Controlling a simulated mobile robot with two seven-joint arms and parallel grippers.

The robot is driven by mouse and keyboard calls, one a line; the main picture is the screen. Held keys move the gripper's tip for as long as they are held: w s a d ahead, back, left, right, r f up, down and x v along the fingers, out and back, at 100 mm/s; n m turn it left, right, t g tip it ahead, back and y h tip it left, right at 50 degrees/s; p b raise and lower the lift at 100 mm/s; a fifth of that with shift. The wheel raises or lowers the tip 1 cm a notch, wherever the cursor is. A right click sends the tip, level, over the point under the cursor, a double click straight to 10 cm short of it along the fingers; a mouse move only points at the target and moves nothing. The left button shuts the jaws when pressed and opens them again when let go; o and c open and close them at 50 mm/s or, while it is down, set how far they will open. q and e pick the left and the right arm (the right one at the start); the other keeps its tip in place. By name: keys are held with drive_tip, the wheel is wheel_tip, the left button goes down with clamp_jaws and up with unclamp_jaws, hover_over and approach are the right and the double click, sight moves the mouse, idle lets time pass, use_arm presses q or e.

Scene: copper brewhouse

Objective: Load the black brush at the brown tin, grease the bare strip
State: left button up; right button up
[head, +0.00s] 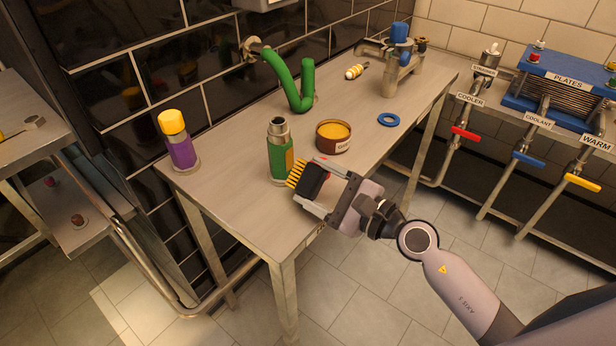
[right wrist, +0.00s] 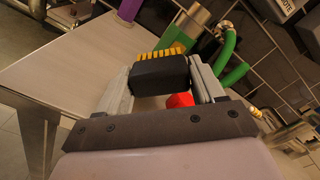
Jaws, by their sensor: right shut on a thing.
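My right gripper (head: 319,187) is shut on the black brush (head: 310,181), above the table's front edge. The brush's yellow bristles (head: 297,174) face left, close to the green bottle in the picture. In the right wrist view the black brush (right wrist: 160,73) sits between the two fingers, bristles pointing away from the palm; a red part (right wrist: 179,100) shows behind it. The brown tin (head: 332,147) stands open on the table behind the gripper, with yellow grease (head: 333,131) inside. I cannot make out the bare strip. My left gripper is not in view.
A green bottle (head: 278,163), a purple bottle with yellow cap (head: 180,150), a bent green hose (head: 296,88), a blue ring (head: 389,120) and a tap with blue top (head: 402,62) are on the table (head: 233,210). Valves line the right wall. The table's front left is clear.

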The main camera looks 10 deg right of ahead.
drive_tip(key=shift+b+v, duration=0.45)
drive_tip(key=shift+v, duration=2.05)
drive_tip(key=b+v, duration=0.3)
drive_tip(key=v, duration=0.4)
drive_tip(key=shift+b, duration=0.3)
